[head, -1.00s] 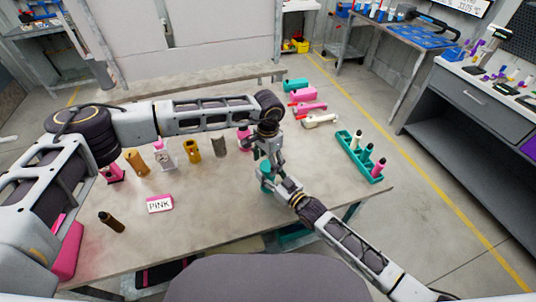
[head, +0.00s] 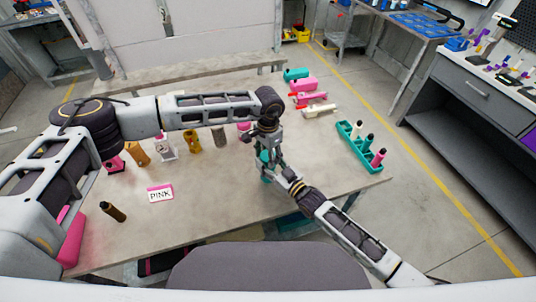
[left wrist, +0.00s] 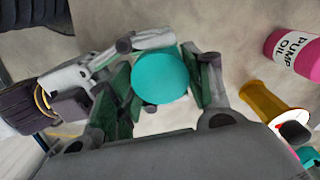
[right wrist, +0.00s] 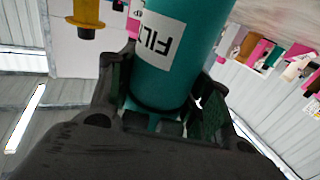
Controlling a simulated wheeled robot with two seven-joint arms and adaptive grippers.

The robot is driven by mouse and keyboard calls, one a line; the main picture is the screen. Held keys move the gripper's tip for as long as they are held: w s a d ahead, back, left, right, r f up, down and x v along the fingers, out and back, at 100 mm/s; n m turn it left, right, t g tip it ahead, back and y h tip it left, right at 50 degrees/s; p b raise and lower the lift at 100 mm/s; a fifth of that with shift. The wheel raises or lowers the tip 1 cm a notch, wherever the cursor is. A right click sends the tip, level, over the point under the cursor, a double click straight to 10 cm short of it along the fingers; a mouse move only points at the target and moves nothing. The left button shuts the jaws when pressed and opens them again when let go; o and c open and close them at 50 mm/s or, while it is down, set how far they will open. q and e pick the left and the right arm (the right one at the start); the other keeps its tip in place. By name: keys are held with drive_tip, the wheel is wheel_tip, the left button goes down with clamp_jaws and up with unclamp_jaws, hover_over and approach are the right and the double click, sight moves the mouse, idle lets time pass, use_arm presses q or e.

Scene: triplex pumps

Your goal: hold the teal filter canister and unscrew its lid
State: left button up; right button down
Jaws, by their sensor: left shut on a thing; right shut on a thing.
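My left gripper (head: 266,146) points down from above. In the left wrist view its fingers (left wrist: 168,82) are shut on either side of the round teal lid (left wrist: 160,77). My right gripper (head: 270,164) comes in from the front right. In the right wrist view its fingers (right wrist: 162,95) are shut around the canister body. Any gap under the lid is hidden.
A pink pump oil bottle (left wrist: 298,50) and a yellow part (left wrist: 268,105) stand close by. A teal rack (head: 362,152) holds bottles at the right. A PINK sign (head: 160,193) and a dark brown tube (head: 113,212) are at the front left. The front middle of the table is clear.

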use_arm(q)
drive_tip(key=o, duration=1.1)
drive_tip(key=shift+r, duration=0.15)
drive_tip(key=shift+r, duration=2.1)
drive_tip(key=shift+c, duration=0.3)
drive_tip(key=shift+r, duration=1.75)
drive_tip(key=shift+f, duration=0.1)
drive_tip(key=shift+f, duration=3.95)
